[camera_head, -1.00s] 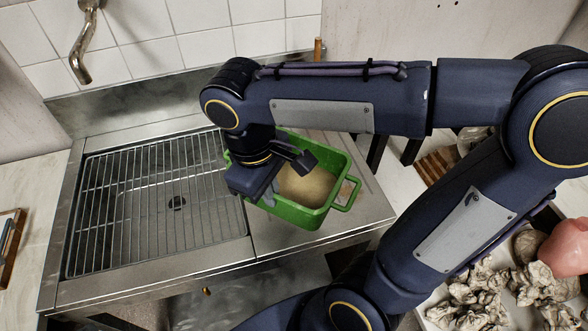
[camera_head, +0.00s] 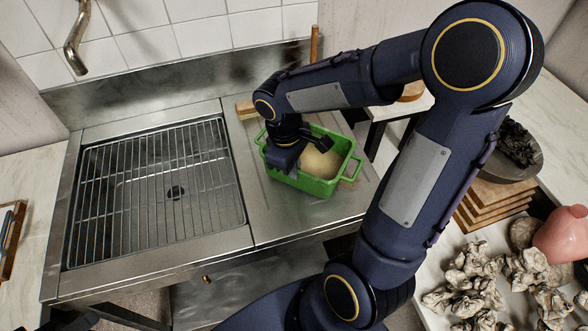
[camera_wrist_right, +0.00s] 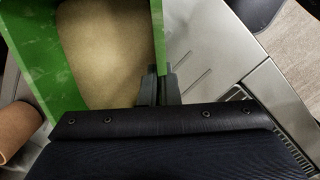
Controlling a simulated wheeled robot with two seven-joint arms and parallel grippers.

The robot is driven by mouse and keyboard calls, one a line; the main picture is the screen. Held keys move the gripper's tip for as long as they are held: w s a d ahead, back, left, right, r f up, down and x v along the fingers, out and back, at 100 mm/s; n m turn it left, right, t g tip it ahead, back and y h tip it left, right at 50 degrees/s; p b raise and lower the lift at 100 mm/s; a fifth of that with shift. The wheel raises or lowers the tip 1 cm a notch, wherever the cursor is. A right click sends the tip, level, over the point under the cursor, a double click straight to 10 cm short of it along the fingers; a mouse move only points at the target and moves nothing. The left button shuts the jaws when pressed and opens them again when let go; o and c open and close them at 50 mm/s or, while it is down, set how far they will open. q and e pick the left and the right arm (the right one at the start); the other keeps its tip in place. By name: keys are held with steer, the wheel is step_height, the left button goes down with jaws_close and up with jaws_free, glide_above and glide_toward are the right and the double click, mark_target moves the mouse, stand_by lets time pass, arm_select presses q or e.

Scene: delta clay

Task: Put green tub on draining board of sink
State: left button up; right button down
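The green tub (camera_head: 318,184), with a pale tan lump of clay (camera_head: 320,162) inside, is over the draining board (camera_head: 272,215) right of the sink grid and looks upright. It seems to rest on the board, though its underside is hidden. My right gripper (camera_head: 290,165) is at the tub's left side. In the right wrist view, its fingers (camera_wrist_right: 160,86) sit close together on both sides of the tub's thin green wall (camera_wrist_right: 158,35). The clay (camera_wrist_right: 105,50) also shows there. My left gripper is not in view.
A wire grid (camera_head: 155,190) covers the sink basin, with a tap (camera_head: 76,40) above. At right, stacked wooden boards (camera_head: 490,210), a dark bowl (camera_head: 520,165), crumpled clay lumps (camera_head: 475,270) and a pink vessel (camera_head: 562,235) crowd the counter.

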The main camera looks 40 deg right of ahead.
steer(key=shift+f, duration=0.45)
steer(key=shift+f, duration=0.2)
steer(key=c, duration=1.7)
jaws_free()
step_height(320, 180, up, 12)
steer(key=a, duration=0.1)
steer(key=shift+s+a+f+m+t+y+p, duration=0.2)
steer(key=shift+s+a+m+t+y, duration=0.8)
steer(key=shift+s, duration=0.85)
steer(key=shift+s+a+f+m+t+y+p, duration=0.1)
steer(key=shift+s+a+f+m+t+y, duration=0.4)
steer(key=shift+s+m+t, duration=1.1)
steer(key=shift+s+a+f+m+t+y+p, duration=0.1)
steer(key=shift+s+a+m+t+y, duration=0.75)
steer(key=shift+s, duration=1.3)
